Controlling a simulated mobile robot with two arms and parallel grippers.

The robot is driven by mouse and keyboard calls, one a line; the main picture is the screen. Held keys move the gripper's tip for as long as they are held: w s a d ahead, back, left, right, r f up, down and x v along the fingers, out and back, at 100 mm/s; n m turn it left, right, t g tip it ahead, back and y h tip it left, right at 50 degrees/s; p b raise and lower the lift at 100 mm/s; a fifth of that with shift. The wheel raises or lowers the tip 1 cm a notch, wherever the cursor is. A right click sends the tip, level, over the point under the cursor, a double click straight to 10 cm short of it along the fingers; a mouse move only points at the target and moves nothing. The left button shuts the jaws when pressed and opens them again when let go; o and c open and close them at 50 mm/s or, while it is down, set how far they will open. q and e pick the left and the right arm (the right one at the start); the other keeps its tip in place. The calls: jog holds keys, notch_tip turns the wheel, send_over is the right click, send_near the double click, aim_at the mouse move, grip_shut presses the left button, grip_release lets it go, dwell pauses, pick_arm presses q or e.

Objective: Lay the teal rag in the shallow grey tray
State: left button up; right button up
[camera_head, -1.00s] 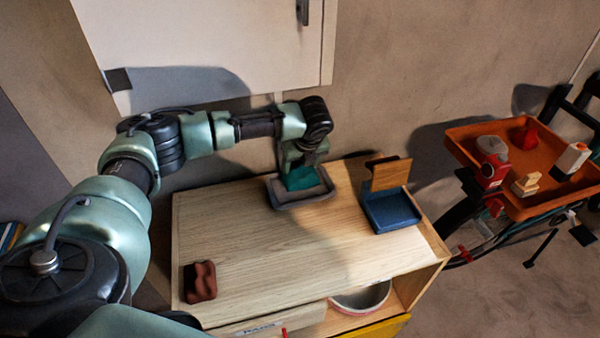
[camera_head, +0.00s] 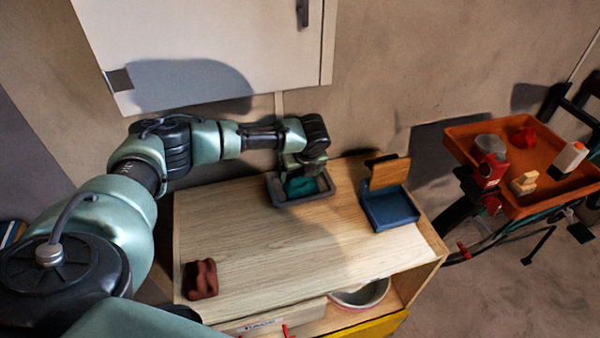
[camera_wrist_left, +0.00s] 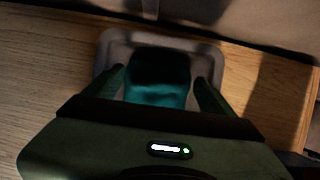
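The shallow grey tray (camera_head: 310,200) sits at the back of the wooden cabinet top. The teal rag (camera_head: 301,187) is inside the tray and looks to rest on its floor. My left gripper (camera_head: 299,176) is directly over the tray, pointing down, with its fingers low around the rag. In the left wrist view the fingers are spread at either side of the rag (camera_wrist_left: 158,94), with slim gaps between them and it. The tray rim (camera_wrist_left: 160,37) shows behind it there. My gripper's body hides the near part of the rag and tray. My right gripper is not in view.
A blue holder (camera_head: 390,210) with a wooden back stands right of the tray. A dark red-brown block (camera_head: 201,279) lies at the cabinet's front left. An orange tray (camera_head: 520,195) with several items is farther right. The middle of the cabinet top is clear.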

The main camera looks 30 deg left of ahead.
pick_arm(q)
jog(key=shift+r, duration=0.1)
jog(key=v, duration=1.2)
jog(key=shift+b, duration=0.35)
